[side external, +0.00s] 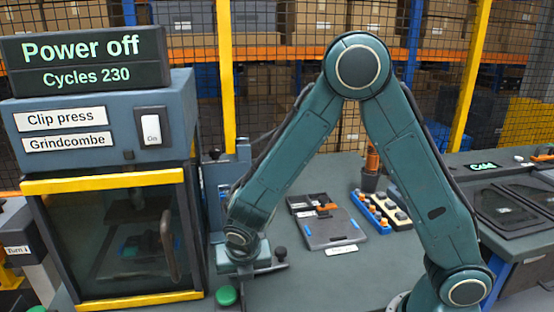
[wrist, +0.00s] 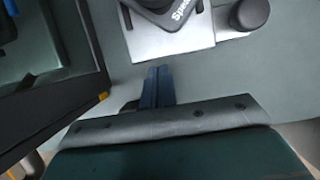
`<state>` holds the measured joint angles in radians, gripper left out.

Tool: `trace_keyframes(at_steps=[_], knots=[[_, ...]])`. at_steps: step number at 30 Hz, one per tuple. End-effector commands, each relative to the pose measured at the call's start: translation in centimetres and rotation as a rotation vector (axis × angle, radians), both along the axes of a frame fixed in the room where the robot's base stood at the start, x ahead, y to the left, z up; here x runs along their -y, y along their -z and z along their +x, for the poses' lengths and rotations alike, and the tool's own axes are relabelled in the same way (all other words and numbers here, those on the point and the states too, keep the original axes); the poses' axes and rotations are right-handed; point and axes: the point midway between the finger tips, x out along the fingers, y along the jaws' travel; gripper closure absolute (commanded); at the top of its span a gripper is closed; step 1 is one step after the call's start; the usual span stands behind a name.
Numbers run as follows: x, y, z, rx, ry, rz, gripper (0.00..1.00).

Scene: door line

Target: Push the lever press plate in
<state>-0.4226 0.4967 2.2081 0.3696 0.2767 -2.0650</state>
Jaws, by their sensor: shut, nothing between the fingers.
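A light metal plate (wrist: 175,44) lies at the top of the wrist view, with a black part bearing white letters on it and a round black knob (wrist: 250,13) at its right. In the side view the knob (side external: 281,252) shows just right of my gripper; the plate there is mostly hidden by my wrist. The blue-grey lever press column (side external: 220,188) stands behind my forearm. My gripper (wrist: 158,72) is shut and empty, its fingertips at the plate's near edge; I cannot tell whether they touch. In the side view my wrist hides the fingers.
The clip press (side external: 108,235), with closed door and handle, stands close on the left, under a "Power off" sign (side external: 82,60). A green button (side external: 227,296) is in front. A grey tray (side external: 335,228) and blue rack (side external: 378,212) lie right, behind my arm.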

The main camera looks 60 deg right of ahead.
Motion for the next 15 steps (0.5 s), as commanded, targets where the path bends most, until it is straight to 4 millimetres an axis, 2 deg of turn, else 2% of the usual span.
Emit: trace_keyframes(at_steps=[15], knots=[[0.32, 0.20, 0.32, 0.001, 0.002, 0.001, 1.00]])
